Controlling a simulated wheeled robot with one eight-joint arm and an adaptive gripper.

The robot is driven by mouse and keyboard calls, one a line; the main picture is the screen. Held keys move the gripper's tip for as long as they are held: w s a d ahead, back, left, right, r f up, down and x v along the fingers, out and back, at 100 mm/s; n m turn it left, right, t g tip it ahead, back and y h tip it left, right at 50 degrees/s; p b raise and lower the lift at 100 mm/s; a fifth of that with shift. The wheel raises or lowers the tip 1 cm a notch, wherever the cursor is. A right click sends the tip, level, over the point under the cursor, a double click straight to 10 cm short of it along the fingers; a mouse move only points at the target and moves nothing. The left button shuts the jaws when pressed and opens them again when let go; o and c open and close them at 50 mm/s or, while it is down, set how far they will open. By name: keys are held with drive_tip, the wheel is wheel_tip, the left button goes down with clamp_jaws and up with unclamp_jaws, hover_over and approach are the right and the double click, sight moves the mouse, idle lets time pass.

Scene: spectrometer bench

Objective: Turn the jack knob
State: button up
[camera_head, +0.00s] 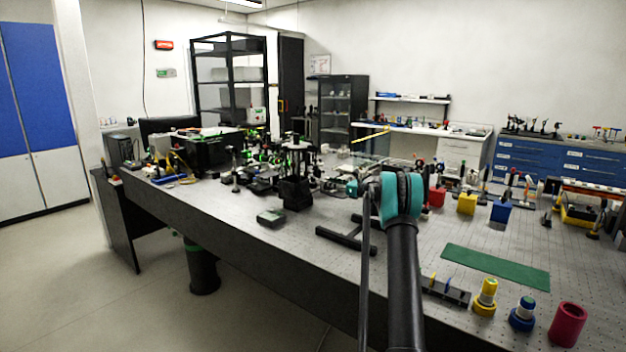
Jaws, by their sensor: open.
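A black, jack-like stand (294,193) stands near the front edge of the grey optical table, left of my arm. Its knob is too small to make out. My gripper (333,186) is small and partly hidden among the dark parts beyond my arm's teal joint. It appears to be just right of the stand, with its jaws open and no object seen between them. I cannot tell whether it touches the stand.
The grey table (395,262) is crowded with optical mounts behind the stand. A low dark box (271,217) lies at the front edge. A green mat (495,267) and colored cylinders (567,324) are at right.

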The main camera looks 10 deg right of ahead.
sight(313, 178)
drive_tip(key=x, duration=1)
drive_tip(key=shift+w+a, duration=0.1)
drive_tip(key=shift+a, duration=0.05)
drive_tip(key=shift+c, duration=0.4)
clamp_jaws()
